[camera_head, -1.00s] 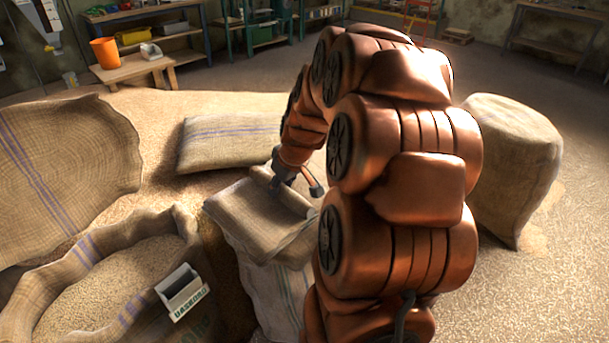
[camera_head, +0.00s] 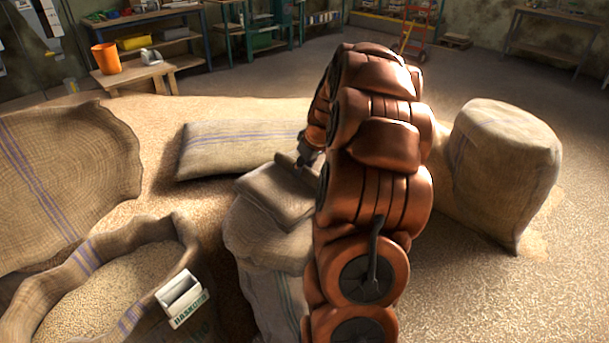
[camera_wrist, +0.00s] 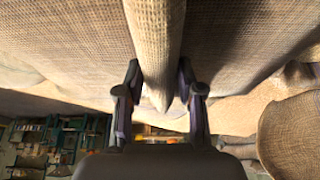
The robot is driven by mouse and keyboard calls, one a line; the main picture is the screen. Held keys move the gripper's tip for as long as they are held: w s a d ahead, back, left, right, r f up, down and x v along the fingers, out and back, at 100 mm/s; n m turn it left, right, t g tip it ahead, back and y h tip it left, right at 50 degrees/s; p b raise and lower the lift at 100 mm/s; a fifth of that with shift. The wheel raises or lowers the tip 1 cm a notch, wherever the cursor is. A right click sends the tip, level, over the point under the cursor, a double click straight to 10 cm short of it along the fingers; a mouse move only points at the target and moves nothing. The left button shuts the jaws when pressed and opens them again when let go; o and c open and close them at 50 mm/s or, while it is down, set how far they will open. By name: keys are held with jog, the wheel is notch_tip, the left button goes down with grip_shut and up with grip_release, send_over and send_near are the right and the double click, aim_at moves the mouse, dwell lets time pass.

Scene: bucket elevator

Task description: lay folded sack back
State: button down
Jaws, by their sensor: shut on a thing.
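The folded sack (camera_head: 272,193) is brown burlap and lies on top of a standing sack (camera_head: 266,258) in the middle of the head view. My gripper (camera_head: 305,158) is at the far right edge of the folded sack, partly hidden by my arm. In the wrist view my gripper (camera_wrist: 160,98) is shut on a rolled fold of the folded sack (camera_wrist: 155,40), with a finger on each side. Burlap fills the upper part of that view. The right side of the folded sack is hidden behind my arm in the head view.
An open grain sack (camera_head: 110,285) with a white box (camera_head: 181,297) on its rim stands at lower left. A flat sack (camera_head: 240,148) lies on spilled grain behind. A full sack (camera_head: 505,170) stands at right. An orange bucket (camera_head: 106,58) is on a bench.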

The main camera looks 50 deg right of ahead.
aim_at(304, 175)
jog(key=shift+w+d, duration=0.1)
jog(key=shift+d, duration=0.15)
jog(key=shift+d+f, duration=0.1)
jog(key=shift+f, duration=1.6)
jog(key=shift+f, duration=0.25)
jog(key=c, duration=0.7)
grip_release()
jog(key=shift+r, duration=0.15)
